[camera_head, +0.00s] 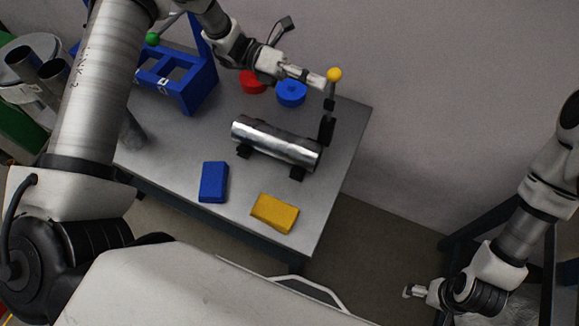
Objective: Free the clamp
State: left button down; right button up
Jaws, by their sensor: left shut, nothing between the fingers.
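A dark clamp (327,130) stands at the right end of a shiny metal tube (272,145) on the grey table. Its lever points upright and carries a yellow ball knob (334,74). My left gripper (319,80) reaches in from the upper left and is shut and empty. Its tip is right beside the yellow knob and lever in this view; I cannot tell whether they touch. My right gripper (413,291) hangs at the lower right, away from the table, too small to tell its opening.
The tube rests on black supports (297,173). A blue block (213,182) and a yellow block (274,213) lie in front. Red (252,82) and blue (291,93) discs lie behind. A blue frame (188,91) and a green knob (152,39) stand at the left.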

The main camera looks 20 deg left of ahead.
pick_arm(q)
jog(key=w, duration=0.3)
jog(key=w+b, duration=0.1)
jog(key=shift+w+r, duration=0.3)
jog(key=shift+w, duration=0.05)
jog(key=shift+w+r, duration=0.1)
jog(key=a, duration=0.7)
jog(key=shift+w+a, duration=0.2)
dwell(0.4)
